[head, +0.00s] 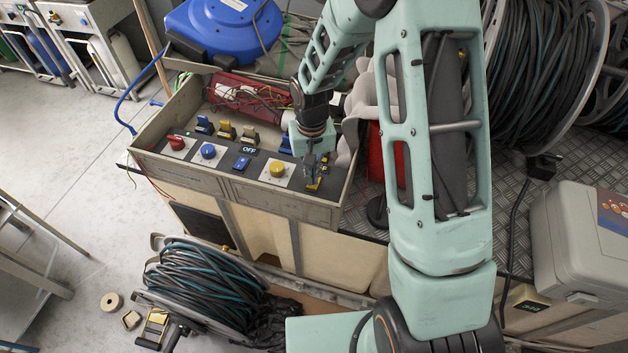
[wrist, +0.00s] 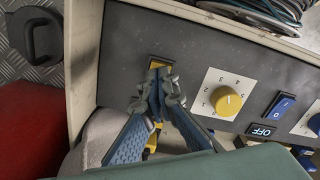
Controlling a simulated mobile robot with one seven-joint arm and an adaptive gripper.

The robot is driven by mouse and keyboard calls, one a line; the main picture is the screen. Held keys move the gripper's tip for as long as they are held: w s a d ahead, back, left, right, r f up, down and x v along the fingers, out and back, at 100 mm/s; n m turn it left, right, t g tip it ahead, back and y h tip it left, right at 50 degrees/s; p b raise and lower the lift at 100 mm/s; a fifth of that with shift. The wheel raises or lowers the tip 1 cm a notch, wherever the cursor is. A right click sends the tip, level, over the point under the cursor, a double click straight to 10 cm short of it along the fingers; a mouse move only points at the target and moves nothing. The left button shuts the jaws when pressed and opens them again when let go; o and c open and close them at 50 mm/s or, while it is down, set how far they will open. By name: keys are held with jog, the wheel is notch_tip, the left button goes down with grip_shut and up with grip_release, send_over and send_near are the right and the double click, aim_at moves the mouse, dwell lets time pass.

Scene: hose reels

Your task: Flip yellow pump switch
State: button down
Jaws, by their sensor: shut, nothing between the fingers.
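The yellow pump switch (head: 313,186) is a small yellow rocker at the right end of the control panel's front row. In the wrist view, the end of the yellow switch (wrist: 158,64) shows past my fingertips, and more yellow shows between the fingers. My gripper (head: 311,172) points down onto it from above. In the wrist view my gripper (wrist: 158,88) is shut, with its fingertips together over the switch and nothing held. The fingers hide much of the switch, so I cannot tell whether they touch it or which way it is tipped.
A yellow knob (head: 277,169), a blue switch (head: 241,163), a blue knob (head: 208,151) and a red knob (head: 176,142) share the front row. Several toggles stand behind. The panel box (head: 335,190) has a raised rim. A red object (wrist: 30,130) lies outside it.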

jog(key=shift+f+b, duration=0.9)
jog(key=shift+f, duration=0.25)
dwell(0.9)
jog(key=shift+r, duration=0.1)
jog(key=shift+r+p, duration=2.3)
jog(key=shift+r, duration=1.2)
